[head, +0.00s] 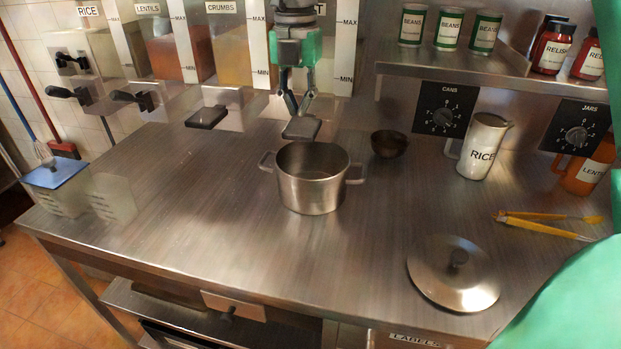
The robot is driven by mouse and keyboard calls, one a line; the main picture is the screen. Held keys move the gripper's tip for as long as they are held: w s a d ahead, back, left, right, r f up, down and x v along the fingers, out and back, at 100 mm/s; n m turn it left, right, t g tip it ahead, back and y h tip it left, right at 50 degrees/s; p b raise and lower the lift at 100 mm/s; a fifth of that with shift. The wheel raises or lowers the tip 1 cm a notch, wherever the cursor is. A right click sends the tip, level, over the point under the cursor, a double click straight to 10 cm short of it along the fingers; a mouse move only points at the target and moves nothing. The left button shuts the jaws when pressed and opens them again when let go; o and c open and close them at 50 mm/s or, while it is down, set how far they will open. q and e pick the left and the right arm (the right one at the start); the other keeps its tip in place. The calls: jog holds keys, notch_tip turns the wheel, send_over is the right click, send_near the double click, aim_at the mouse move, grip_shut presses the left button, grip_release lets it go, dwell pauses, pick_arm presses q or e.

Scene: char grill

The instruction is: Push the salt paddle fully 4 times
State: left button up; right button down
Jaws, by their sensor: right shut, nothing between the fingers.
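The salt dispenser (335,60) is at the back, mostly hidden behind my right arm; only the last letter of its label shows. Its dark paddle (301,129) sticks out low at the front, just above the far rim of a steel pot (312,190). My right gripper (296,112) points down, shut and empty, with its fingertips just over the back of the paddle. I cannot tell whether they touch it. The pot stands open on the counter, and I see no contents in it. My left gripper is not in view.
The crumbs paddle (206,117) is left of the salt one. A small dark bowl (389,144), a rice jug (484,148), yellow tongs (545,222) and a lid (453,275) are to the right. The steel counter (190,210) is clear at left front.

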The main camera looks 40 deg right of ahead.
aim_at(301, 127)
jog(key=shift+d+f, duration=0.65)
jog(key=shift+f, duration=0.1)
jog(key=shift+a+f+b, duration=0.45)
jog(key=shift+a+f, duration=0.1)
jog(key=shift+f, duration=0.1)
jog(key=shift+d+f, duration=0.25)
jog(key=shift+f, duration=0.5)
jog(key=shift+f+b, duration=0.3)
jog(key=shift+b, duration=0.05)
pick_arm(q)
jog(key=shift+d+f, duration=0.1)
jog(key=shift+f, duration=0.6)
